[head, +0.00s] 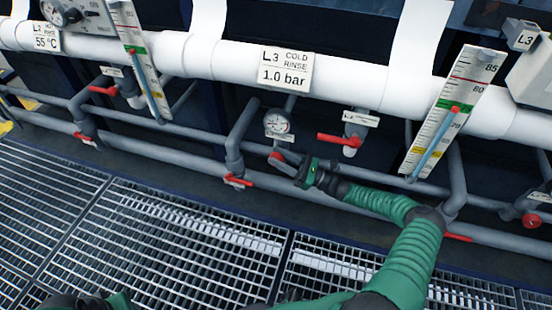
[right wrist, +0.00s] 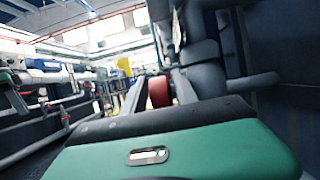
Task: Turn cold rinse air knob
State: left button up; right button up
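The cold rinse label (head: 286,68), reading L3 and 1.0 bar, is on the white pipe. Below it hangs a round gauge (head: 277,122), with a small red knob (head: 277,155) on a grey pipe fitting under the gauge. My right gripper (head: 294,168) is beside this knob, at its lower right. In the right wrist view, a red part (right wrist: 158,91) lies between my two fingers, which stand apart; contact is unclear. Only a bit of green and dark arm, probably my left, shows at the bottom left edge; its gripper is out of view.
A red valve handle (head: 340,139) is right of the gauge, and another (head: 238,181) is lower left. A scale with a thermometer (head: 452,112) stands at the right. Grey pipes run along the wall. The floor grating (head: 190,245) in front is clear.

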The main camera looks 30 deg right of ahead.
jog(key=shift+w+a+r, duration=0.3)
jog(key=shift+w+a, duration=0.05)
jog(key=shift+w, duration=0.1)
grip_shut()
jog(key=shift+f, duration=0.1)
